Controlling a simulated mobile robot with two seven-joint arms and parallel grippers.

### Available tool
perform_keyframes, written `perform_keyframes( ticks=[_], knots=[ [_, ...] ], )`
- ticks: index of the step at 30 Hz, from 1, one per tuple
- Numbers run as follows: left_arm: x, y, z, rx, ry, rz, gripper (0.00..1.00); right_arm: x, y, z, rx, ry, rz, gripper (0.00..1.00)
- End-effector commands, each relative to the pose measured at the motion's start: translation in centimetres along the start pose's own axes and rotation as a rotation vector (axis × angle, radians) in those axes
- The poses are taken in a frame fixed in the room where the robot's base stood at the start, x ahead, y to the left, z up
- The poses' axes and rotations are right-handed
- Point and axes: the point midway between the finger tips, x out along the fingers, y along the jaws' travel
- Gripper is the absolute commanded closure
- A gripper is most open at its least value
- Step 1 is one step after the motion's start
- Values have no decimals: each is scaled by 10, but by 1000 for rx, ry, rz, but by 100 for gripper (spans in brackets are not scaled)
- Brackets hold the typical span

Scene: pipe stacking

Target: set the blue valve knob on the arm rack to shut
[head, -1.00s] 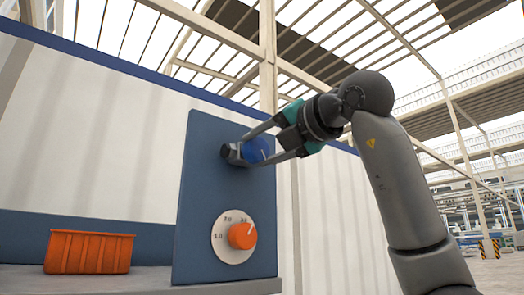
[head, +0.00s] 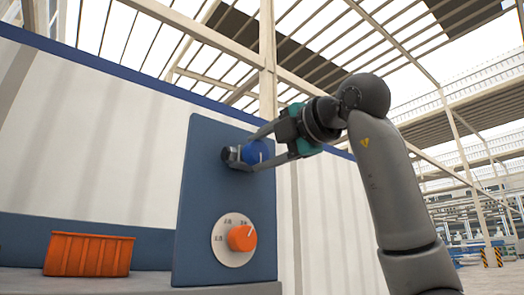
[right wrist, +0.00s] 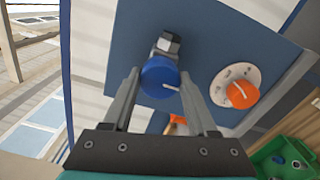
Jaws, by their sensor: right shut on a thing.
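The blue valve knob (head: 259,151) sits on a grey metal fitting near the top of a dark blue panel (head: 205,200). My right gripper (head: 248,154) is shut on the knob, with one finger above it and the other below in the head view. In the right wrist view the knob (right wrist: 160,77) lies between the two finger ends of the right gripper (right wrist: 160,82). My left gripper is in neither view.
An orange dial (head: 242,238) on a white marked disc is lower on the panel. An orange bin (head: 88,254) stands left on the grey shelf (head: 130,282). A green crate (right wrist: 285,158) with small items shows at lower right in the wrist view.

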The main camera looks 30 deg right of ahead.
Motion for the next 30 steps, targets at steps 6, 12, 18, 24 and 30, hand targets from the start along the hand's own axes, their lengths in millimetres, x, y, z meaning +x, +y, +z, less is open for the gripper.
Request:
perform_keyframes(
  ticks=[6,12,18,24,30],
  knots=[
    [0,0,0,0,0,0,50,-1,1,2,9,-3,4,97],
    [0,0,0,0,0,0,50,-1,1,2,8,-3,4,35],
    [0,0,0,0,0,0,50,0,0,1,6,-2,2,13],
    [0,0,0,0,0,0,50,0,0,0,4,-1,1,12],
    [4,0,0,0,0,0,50,-12,0,0,3,-2,4,12]
  ],
)
